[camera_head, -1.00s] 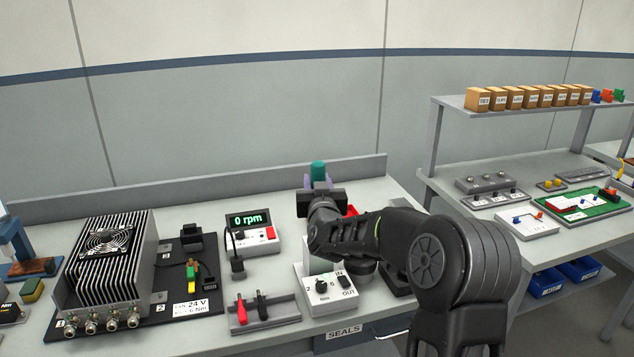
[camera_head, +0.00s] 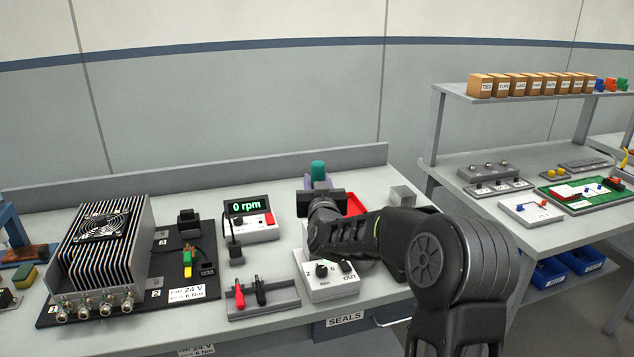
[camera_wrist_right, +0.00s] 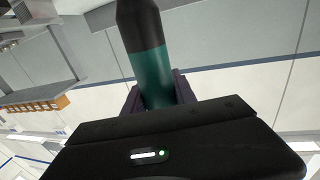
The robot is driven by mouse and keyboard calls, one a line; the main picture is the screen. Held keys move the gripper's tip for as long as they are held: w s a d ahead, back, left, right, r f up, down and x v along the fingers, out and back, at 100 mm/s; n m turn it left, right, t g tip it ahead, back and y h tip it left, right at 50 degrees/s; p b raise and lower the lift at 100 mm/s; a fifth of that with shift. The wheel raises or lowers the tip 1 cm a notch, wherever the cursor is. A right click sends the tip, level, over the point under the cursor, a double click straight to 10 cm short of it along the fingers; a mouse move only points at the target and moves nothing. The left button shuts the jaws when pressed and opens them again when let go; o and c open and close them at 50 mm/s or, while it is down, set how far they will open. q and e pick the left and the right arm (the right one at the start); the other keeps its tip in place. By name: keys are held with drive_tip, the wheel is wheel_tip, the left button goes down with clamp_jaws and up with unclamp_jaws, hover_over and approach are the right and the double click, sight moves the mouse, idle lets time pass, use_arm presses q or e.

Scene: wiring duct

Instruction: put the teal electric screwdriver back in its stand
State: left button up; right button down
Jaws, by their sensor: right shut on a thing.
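The teal electric screwdriver (camera_head: 318,170) shows its teal end above my right gripper in the head view. In the right wrist view the screwdriver (camera_wrist_right: 150,68) has a teal body with a black section. My right gripper (camera_head: 319,183) is shut on it, with a purple finger on either side; the fingers also show in the right wrist view (camera_wrist_right: 158,98). My right arm hides the screwdriver's lower part and the bench below it. I cannot make out the stand. My left gripper is not in view.
A red tray (camera_head: 356,204) lies just right of my right gripper. The rpm display (camera_head: 246,207) stands to its left, and the white knob box (camera_head: 331,289) is in front. A finned fan unit (camera_head: 103,250) fills the bench's left. A grey block (camera_head: 403,196) stands right.

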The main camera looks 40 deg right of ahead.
drive_tip(key=shift+f+b, duration=2.55)
drive_tip(key=shift+f, duration=0.3)
drive_tip(key=c, duration=1.3)
unclamp_jaws()
drive_tip(key=o, duration=0.4)
drive_tip(key=shift+a+f, duration=0.1)
drive_tip(key=b+v, duration=0.1)
drive_tip(key=v, duration=0.6)
drive_tip(key=shift+s+a, duration=0.15)
drive_tip(key=shift+s, duration=0.15)
